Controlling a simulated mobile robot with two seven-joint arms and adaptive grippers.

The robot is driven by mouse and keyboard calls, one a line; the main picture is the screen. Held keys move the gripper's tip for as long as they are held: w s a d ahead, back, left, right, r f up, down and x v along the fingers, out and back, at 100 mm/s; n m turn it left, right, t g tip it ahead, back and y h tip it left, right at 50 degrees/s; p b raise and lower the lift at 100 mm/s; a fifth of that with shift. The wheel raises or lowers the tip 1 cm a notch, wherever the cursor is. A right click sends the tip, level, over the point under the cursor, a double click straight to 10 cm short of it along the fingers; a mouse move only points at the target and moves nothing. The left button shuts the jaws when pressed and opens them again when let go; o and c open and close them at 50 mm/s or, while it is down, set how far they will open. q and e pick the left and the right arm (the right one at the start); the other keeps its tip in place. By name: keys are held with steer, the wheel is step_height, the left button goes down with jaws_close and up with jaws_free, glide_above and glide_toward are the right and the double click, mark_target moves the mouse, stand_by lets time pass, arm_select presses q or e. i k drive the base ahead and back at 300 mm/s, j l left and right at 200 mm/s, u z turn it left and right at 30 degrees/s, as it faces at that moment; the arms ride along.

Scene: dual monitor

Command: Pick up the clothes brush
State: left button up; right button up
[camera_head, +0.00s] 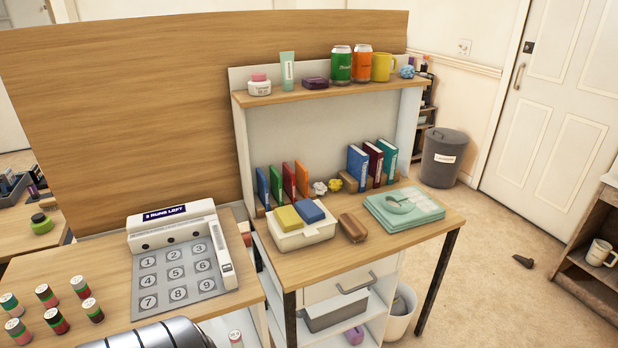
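A brown, wood-coloured block with rounded ends (352,227) lies on the desk, and it looks like the clothes brush. Neither of my grippers is in view, and nothing is touching the brush.
The white box holds a yellow and a blue block. Upright books (357,165) stand behind the brush, below a shelf (330,92) with cans and jars. A numbered board (178,270) and several small cylinders (46,294) occupy the left table. The desk's front strip is clear.

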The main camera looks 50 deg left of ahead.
mark_target(357, 232)
steer(key=u, duration=1.35)
steer(key=i+l, duration=0.05)
steer(key=l, duration=0.05)
